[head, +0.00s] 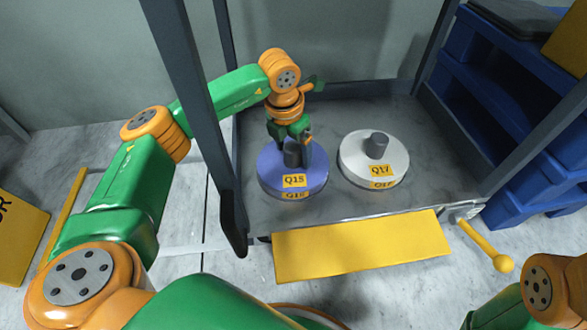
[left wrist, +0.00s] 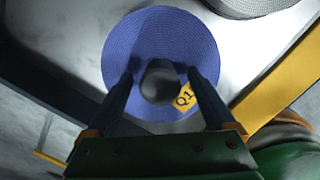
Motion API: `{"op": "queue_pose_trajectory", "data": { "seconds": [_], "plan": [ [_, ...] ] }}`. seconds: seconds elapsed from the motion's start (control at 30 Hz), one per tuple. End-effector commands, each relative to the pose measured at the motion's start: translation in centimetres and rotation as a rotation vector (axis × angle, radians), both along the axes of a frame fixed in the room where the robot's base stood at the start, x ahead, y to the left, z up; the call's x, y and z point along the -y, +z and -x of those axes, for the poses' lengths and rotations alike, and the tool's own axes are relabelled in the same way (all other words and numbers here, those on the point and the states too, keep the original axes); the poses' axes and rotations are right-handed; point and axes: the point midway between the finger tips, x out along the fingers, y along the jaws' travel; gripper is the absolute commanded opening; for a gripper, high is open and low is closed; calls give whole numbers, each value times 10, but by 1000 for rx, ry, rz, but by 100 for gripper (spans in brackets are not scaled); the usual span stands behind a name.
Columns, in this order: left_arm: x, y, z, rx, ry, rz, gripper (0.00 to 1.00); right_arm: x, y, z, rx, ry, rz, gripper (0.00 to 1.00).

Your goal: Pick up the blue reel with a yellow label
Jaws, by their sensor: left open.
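The blue reel (head: 273,178) lies flat on the grey cart deck, with a yellow label (head: 294,181) reading Q15 on its front. Its dark centre post (head: 292,156) stands up in the middle. My left gripper (head: 293,146) is open above the reel, pointing down with its fingers at the two sides of the post. In the left wrist view the blue reel (left wrist: 155,38) fills the middle, and the open fingers reach over it to either side of the post (left wrist: 160,82). I cannot tell whether the fingers touch the post. My right gripper is not visible.
A white reel (head: 352,158) with a yellow Q17 label stands just right of the blue one. Dark cart posts (head: 190,80) rise close to my left arm. A yellow plate (head: 360,246) hangs at the deck's front edge. Blue racks (head: 500,110) stand at right.

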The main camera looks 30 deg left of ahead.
Motion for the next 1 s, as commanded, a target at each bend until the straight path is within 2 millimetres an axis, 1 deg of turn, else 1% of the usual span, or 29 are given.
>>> {"op": "queue_pose_trajectory", "data": {
  "seconds": [0.03,0.07,0.1,0.17,0.2,0.27,0.3,0.37,0.4,0.77,0.87,0.93,1.0],
  "plan": [
    [0,1,0,0,0,0,88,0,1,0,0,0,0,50],
    [0,1,0,0,0,0,85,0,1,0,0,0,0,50],
    [0,1,0,0,0,0,74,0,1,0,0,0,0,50],
    [0,1,0,0,0,0,58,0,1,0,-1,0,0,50],
    [0,1,0,0,0,0,48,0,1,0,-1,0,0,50],
    [0,1,0,0,0,0,31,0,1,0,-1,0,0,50],
    [0,1,0,0,0,0,20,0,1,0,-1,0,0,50],
    [0,1,0,0,0,0,4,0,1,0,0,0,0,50],
    [0,1,0,0,0,0,0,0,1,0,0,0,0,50],
    [0,3,0,2,0,0,0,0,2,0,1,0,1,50],
    [0,22,-1,4,0,1,0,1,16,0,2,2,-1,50],
    [0,44,-1,4,-1,1,0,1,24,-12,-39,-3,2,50],
    [0,65,-1,4,0,1,0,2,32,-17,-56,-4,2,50]
  ]
}}
